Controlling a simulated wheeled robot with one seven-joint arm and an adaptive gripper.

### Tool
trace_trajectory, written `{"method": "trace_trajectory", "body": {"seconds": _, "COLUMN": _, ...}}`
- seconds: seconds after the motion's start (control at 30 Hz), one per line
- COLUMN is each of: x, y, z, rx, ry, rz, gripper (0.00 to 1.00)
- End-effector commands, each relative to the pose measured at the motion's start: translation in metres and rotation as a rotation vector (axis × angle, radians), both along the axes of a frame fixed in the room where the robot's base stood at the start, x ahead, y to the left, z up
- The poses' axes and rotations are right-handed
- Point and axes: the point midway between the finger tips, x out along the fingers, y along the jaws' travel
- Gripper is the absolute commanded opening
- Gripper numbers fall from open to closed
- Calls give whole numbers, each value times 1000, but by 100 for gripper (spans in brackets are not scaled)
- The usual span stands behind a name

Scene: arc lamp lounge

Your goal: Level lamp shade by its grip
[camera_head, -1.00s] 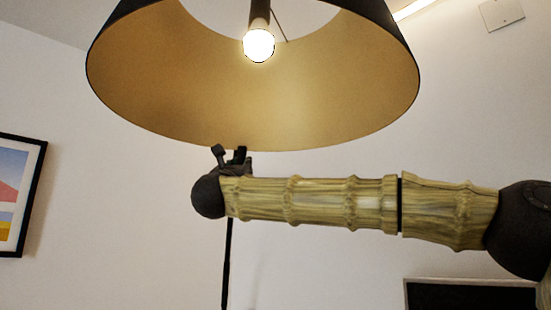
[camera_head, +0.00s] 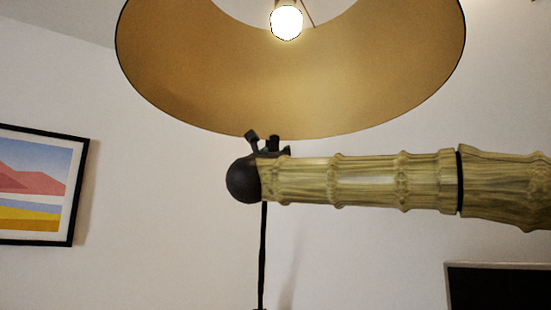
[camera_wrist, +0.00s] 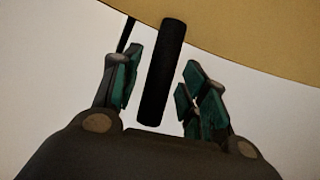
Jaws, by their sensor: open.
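The lamp shade (camera_head: 180,60), dark outside and gold inside, hangs at the top of the head view with its open underside and lit bulb (camera_head: 286,22) showing. A strip of the shade also fills the upper right of the wrist view (camera_wrist: 250,40). The grip (camera_wrist: 166,75) is a dark rod below the shade's rim. My gripper (camera_wrist: 162,68) is open, with its green-padded fingers on either side of the grip and gaps visible on both sides. In the head view my gripper (camera_head: 263,142) is at the shade's lower rim.
A thin dark pole (camera_head: 262,255) runs down below my gripper. A framed picture (camera_head: 40,185) hangs on the wall at left. A dark panel with a light edge (camera_head: 500,287) shows at lower right. The wall area between them looks clear.

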Motion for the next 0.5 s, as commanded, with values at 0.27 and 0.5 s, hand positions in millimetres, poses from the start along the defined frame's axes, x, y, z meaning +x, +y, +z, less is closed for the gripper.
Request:
{"method": "trace_trajectory", "body": {"seconds": 0.27, "x": -21, "y": 6, "z": -10, "rx": -1, "ry": 0, "rz": 2, "gripper": 43}}
{"method": "trace_trajectory", "body": {"seconds": 0.5, "x": -59, "y": 14, "z": -30, "rx": -2, "ry": 0, "rz": 1, "gripper": 43}}
